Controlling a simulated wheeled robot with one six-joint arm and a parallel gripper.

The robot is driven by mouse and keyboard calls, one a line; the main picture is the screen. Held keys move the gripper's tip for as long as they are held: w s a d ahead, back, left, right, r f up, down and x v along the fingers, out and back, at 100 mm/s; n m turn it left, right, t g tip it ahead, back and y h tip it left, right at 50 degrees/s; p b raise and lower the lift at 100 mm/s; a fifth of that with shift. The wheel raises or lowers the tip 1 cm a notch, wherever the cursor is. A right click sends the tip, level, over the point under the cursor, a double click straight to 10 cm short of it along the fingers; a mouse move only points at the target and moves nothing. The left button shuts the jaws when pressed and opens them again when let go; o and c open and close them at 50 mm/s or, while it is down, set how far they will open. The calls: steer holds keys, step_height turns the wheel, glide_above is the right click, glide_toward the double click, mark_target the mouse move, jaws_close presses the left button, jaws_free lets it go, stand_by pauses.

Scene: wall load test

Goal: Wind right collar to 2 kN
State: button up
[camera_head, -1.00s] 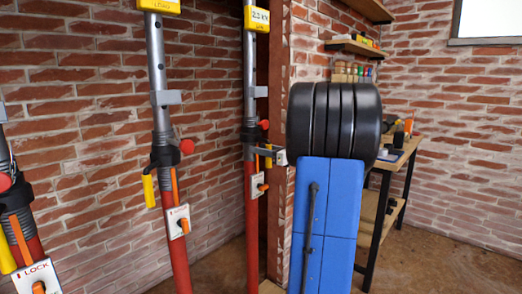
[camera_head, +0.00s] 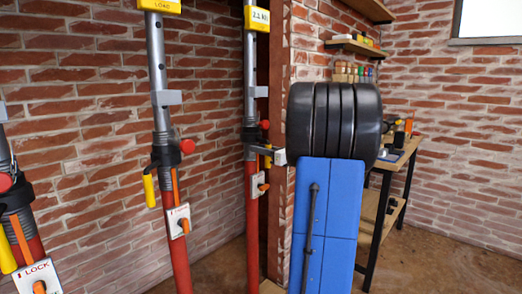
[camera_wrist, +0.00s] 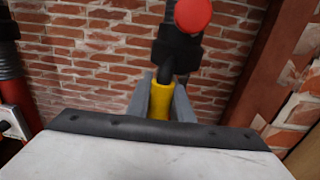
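The right post (camera_head: 252,220) is red below and grey above, in front of the brick wall. Its yellow readout (camera_head: 257,18) seems to read 2.1 kN, in small print. Its black collar (camera_head: 250,135) carries a red knob (camera_head: 264,125) and a yellow handle (camera_head: 268,161). In the wrist view the yellow handle (camera_wrist: 161,101) hangs below the dark collar and the red knob (camera_wrist: 193,14). My gripper (camera_wrist: 162,100) has its grey fingers on both sides of the handle, close against it; it also shows at the collar (camera_head: 268,151) in the head view.
A lock plate with an orange lever (camera_head: 258,186) sits below the collar. The middle post (camera_head: 178,245) and a left post (camera_head: 28,250) stand to the left with similar collars. A workbench (camera_head: 400,160) stands at the right; bare floor (camera_head: 440,265) lies before it.

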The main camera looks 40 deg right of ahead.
steer(key=o, duration=0.4)
steer(key=shift+c, duration=0.2)
steer(key=shift+s, duration=0.1)
steer(key=s+d, duration=0.2)
steer(key=s, duration=1.5)
